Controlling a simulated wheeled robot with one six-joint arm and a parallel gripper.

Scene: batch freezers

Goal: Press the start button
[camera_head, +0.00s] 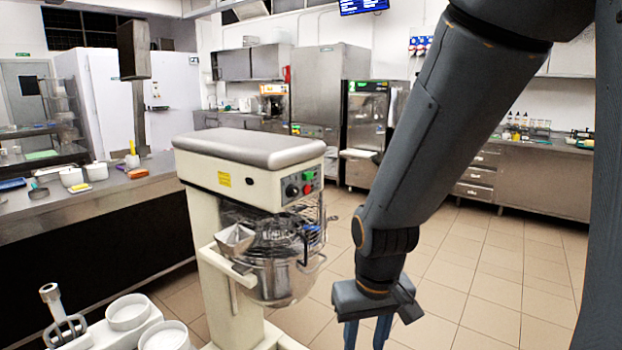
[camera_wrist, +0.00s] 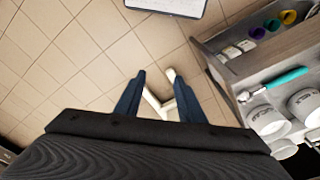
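A cream stand mixer (camera_head: 228,180) with a grey top stands left of my arm in the head view. Its front control panel (camera_head: 301,184) carries a black knob (camera_head: 292,190) and small green and red buttons (camera_head: 308,182); I cannot read any labels. My gripper (camera_head: 366,334) hangs pointing down, to the right of and below the panel, apart from the mixer. In the wrist view, my gripper (camera_wrist: 158,100) shows two blue fingers spread apart with nothing held between them. The panel does not show clearly in the wrist view.
The mixer's metal bowl (camera_head: 278,275) and wire guard sit below the panel. A cart with white tubs (camera_head: 128,312) is at the lower left. A long counter (camera_head: 100,207) runs along the left. Tiled floor (camera_head: 480,275) is free on the right.

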